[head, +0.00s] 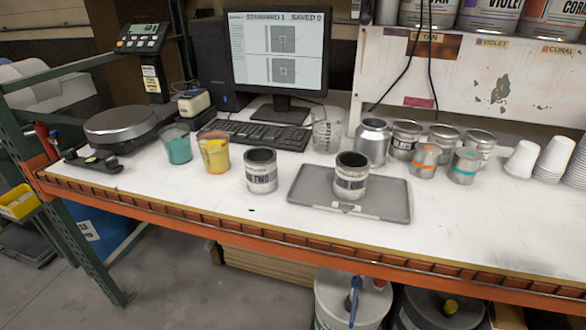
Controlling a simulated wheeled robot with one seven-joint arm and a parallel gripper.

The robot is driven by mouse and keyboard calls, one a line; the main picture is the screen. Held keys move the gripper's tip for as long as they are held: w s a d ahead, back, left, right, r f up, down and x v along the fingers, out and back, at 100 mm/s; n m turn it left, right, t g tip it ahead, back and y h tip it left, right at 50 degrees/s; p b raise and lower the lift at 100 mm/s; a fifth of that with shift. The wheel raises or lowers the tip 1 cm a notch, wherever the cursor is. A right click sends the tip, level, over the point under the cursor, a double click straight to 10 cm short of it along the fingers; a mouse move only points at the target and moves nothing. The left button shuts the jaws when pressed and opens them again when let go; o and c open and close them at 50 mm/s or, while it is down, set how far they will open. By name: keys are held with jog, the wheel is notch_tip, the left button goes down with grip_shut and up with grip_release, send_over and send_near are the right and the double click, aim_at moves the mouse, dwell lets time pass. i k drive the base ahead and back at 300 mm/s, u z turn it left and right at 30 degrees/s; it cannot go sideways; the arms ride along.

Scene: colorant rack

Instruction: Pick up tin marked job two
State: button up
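An open metal tin (261,182) with a pale label stands upright on the white bench, left of the grey tray. The part of its label that I can read says "TWO"; the rest is too small to be sure of. A similar open tin (350,187) with a dark band stands upright on the grey tray (390,202); I cannot read its wording. Both tins look dark inside. My gripper is not in view.
A teal cup (178,148) and a yellow cup (215,156) stand left of the tin. Behind are a keyboard (250,133), a glass beaker (326,138) and a silver bottle (372,143). Several small cans and white cups (522,160) stand right. The front bench right of the tray is clear.

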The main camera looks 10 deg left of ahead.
aim_at(261, 170)
jog(key=z, duration=1.35)
jog(key=k, duration=2)
jog(key=u, duration=0.85)
jog(key=i, duration=1.45)
jog(key=z, duration=0.05)
